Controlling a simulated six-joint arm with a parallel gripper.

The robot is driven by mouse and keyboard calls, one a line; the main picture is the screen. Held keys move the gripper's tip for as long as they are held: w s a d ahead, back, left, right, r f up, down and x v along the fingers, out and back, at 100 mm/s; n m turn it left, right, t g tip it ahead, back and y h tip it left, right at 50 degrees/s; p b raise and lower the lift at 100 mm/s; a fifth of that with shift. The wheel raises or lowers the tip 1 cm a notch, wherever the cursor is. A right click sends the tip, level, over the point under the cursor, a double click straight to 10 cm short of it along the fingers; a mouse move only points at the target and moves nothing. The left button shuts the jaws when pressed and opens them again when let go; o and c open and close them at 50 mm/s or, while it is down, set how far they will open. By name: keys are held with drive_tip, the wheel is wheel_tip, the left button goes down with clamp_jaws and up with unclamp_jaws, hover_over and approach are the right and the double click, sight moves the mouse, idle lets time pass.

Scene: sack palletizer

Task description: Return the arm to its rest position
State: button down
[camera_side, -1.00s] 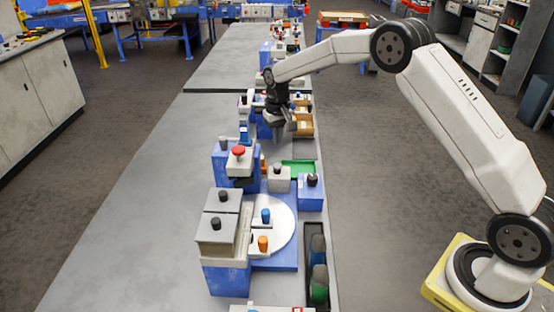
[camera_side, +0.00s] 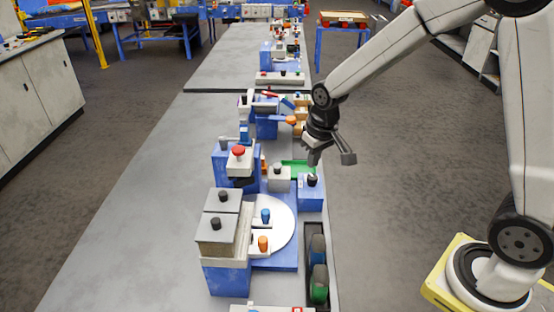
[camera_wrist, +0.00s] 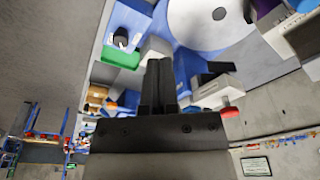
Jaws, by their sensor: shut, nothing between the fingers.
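My gripper (camera_side: 314,157) hangs above the near right edge of the long grey bench (camera_side: 130,215) in the side view. Its fingers are shut with nothing between them. It is close above the green tray (camera_side: 296,165) and the small blue box with a black knob (camera_side: 311,192); I see no contact. In the wrist view the closed dark fingers (camera_wrist: 160,85) point toward the bench equipment. My arm rises from the gripper to the upper right and is bent.
A blue station with a white disc (camera_side: 283,228) and grey blocks stands on the near bench. A press-like unit with a red button (camera_side: 238,152) stands behind it. A dark bin with bottles (camera_side: 317,265) is at the bench's right edge.

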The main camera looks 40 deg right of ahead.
drive_tip(key=s+a+f+n, duration=0.1)
drive_tip(key=s, duration=1.1)
drive_tip(key=shift+s+a+t, duration=0.15)
drive_tip(key=shift+s+t, duration=0.2)
drive_tip(key=shift+t, duration=0.05)
drive_tip(key=shift+f, duration=0.1)
